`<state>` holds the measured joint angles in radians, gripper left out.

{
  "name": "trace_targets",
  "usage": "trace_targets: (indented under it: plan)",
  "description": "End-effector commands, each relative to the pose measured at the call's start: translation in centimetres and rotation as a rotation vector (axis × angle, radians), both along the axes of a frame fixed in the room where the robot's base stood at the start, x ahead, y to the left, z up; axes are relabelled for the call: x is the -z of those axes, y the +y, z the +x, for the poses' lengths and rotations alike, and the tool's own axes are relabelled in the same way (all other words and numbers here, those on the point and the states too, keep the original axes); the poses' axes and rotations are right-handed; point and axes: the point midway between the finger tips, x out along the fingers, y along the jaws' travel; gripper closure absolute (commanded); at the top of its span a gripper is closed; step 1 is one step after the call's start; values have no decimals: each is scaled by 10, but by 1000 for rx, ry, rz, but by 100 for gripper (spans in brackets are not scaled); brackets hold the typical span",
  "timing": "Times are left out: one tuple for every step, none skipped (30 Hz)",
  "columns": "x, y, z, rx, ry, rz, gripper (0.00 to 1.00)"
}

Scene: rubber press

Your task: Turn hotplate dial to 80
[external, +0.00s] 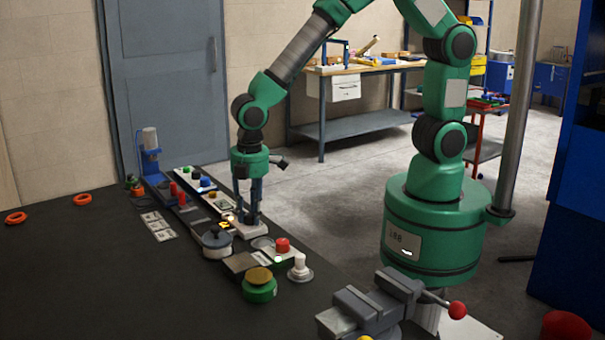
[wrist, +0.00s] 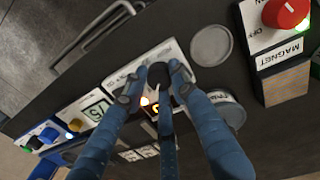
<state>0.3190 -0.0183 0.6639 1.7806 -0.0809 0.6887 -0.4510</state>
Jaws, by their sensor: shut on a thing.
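The hotplate dial is a black knob (wrist: 159,76) on a white panel (wrist: 172,52), between the fingertips in the wrist view. My gripper (wrist: 155,82) is shut on it, with blue fingers on both sides. In the external view my gripper (external: 248,214) points straight down onto the white panel (external: 251,231), and the fingers mostly hide the dial there. The dial's marks and setting are not readable.
A magnet box with a red knob (external: 282,244) stands to the right. A round lidded pot (external: 216,240) is close on the left of the gripper. Several buttons and devices line the dark bench (external: 90,270); a vise (external: 370,305) is at the front. The bench's left side is mostly clear.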

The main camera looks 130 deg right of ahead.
Motion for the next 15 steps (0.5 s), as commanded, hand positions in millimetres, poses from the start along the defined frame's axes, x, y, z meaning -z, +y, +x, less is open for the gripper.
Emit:
trace_targets:
  plan:
    - [0, 0, 1, 4, -1, 0, 99]
    - [0, 0, 1, 7, -1, 0, 99]
    - [-1, 0, 1, 14, -1, -1, 99]
    - [-1, 0, 1, 20, -1, 0, 99]
    - [-1, 0, 1, 26, -2, -1, 99]
    - [-1, 0, 1, 36, -1, -1, 99]
    - [-1, 0, 1, 47, -1, -1, 99]
    - [-1, 0, 1, 57, -2, -1, 99]
    - [-1, 0, 1, 74, -2, -1, 99]
    - [-1, 0, 1, 88, -1, -1, 99]
    - [-1, 0, 1, 103, -1, -1, 99]
    - [-1, 0, 1, 126, 0, 0, 99]
    - [-1, 0, 1, 145, -1, 0, 99]
    - [-1, 0, 1, 164, -1, 0, 99]
    - [-2, 0, 1, 192, 0, -1, 99]
